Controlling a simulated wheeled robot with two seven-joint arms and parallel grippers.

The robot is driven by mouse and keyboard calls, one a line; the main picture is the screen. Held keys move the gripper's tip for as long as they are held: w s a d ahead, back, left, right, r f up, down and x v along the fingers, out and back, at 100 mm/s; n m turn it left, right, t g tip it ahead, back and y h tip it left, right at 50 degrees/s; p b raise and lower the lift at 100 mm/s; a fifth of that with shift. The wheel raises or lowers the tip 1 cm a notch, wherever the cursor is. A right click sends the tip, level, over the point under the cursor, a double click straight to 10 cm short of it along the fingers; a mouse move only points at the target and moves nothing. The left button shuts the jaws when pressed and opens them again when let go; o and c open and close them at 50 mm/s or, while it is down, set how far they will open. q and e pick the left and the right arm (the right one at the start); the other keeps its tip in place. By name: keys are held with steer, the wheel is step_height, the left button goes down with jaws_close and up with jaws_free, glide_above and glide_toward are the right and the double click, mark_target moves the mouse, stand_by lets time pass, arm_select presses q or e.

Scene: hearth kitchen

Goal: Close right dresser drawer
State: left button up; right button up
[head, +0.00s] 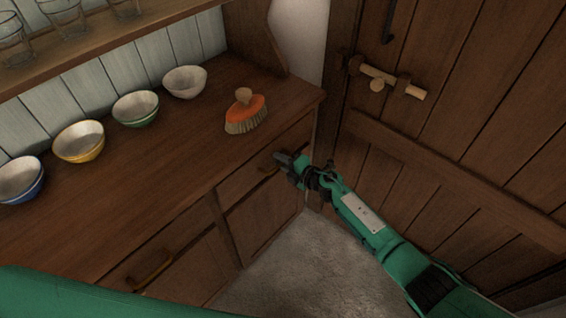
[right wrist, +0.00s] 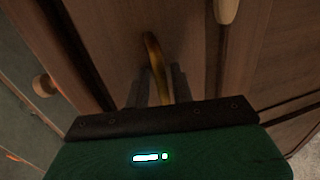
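The dresser's right drawer (head: 239,183) is at the right end of the wooden dresser, under its top. In the head view its front looks close to flush; I cannot tell if a small gap remains. Its curved brass handle (head: 268,167) also shows in the right wrist view (right wrist: 154,58). My right gripper (head: 283,160) is at this handle. In the right wrist view the handle stands between its two dark fingers (right wrist: 159,88), which are close to it on both sides. Whether they grip it is unclear. My left gripper is not in view.
An orange brush (head: 246,112) lies on the dresser top (head: 170,165) above the drawer. Several bowls, including a white one (head: 185,82), stand along the back. A plank door (head: 450,120) with a wooden latch is close on the right. Bare floor (head: 290,275) lies in front.

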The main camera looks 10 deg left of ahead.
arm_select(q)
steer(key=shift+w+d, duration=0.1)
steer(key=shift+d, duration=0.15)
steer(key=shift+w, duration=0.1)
arm_select(e)
steer(key=shift+s+d, duration=0.2)
steer(key=shift+d, duration=0.15)
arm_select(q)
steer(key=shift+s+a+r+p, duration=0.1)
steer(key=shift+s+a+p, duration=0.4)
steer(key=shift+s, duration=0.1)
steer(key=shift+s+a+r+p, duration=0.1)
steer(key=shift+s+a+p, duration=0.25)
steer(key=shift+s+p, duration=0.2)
arm_select(e)
steer(key=v, duration=1.3)
